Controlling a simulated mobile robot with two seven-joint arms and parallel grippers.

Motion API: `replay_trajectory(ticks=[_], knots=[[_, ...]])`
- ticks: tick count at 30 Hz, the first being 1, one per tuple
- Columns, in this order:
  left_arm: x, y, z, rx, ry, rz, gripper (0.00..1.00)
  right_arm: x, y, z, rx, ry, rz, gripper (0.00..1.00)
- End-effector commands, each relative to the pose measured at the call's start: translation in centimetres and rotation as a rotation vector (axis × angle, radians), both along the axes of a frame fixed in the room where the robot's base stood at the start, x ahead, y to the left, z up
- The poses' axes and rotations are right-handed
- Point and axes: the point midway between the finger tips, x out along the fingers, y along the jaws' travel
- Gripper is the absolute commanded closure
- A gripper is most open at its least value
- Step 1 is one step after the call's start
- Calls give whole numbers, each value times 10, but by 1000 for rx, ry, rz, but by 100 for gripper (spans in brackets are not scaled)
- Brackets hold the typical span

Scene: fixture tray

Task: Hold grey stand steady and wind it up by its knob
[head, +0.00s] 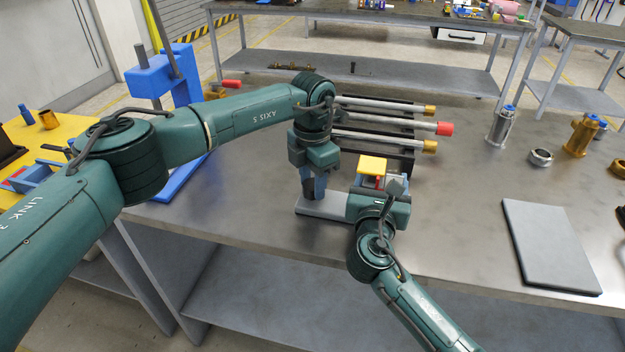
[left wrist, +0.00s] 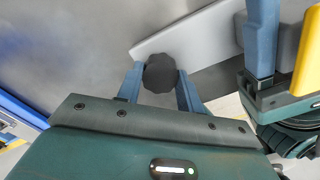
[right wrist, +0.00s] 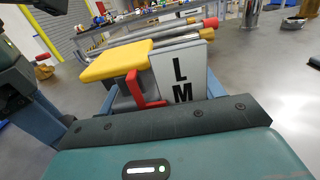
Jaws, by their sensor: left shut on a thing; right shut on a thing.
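The grey stand shows its flat base (head: 328,208) near the table's front edge, with a yellow top (head: 372,165) above. In the right wrist view, the yellow top (right wrist: 115,60) sits beside a pale panel (right wrist: 183,75) lettered L and M, with a red pointer (right wrist: 142,92) near the M. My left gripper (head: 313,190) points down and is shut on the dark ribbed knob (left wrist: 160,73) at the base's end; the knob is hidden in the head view. My right gripper (head: 374,190) is shut on the stand's body; the contact is mostly hidden.
Several grey rods with yellow and red ends (head: 395,125) lie on a dark rack just behind the stand. A grey slab (head: 550,245) lies to the right, past clear table. A silver bottle-like part (head: 500,125) and a metal ring (head: 541,157) stand farther back. A blue fixture (head: 160,75) rises at left.

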Motion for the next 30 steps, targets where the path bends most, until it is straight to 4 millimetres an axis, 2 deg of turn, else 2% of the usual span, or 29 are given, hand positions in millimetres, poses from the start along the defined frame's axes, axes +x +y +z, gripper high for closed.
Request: replay_trajectory(ticks=[30], knots=[[0,0,1,0,-1,-925,86,0,-1,-1,-2,2,-2,54]])
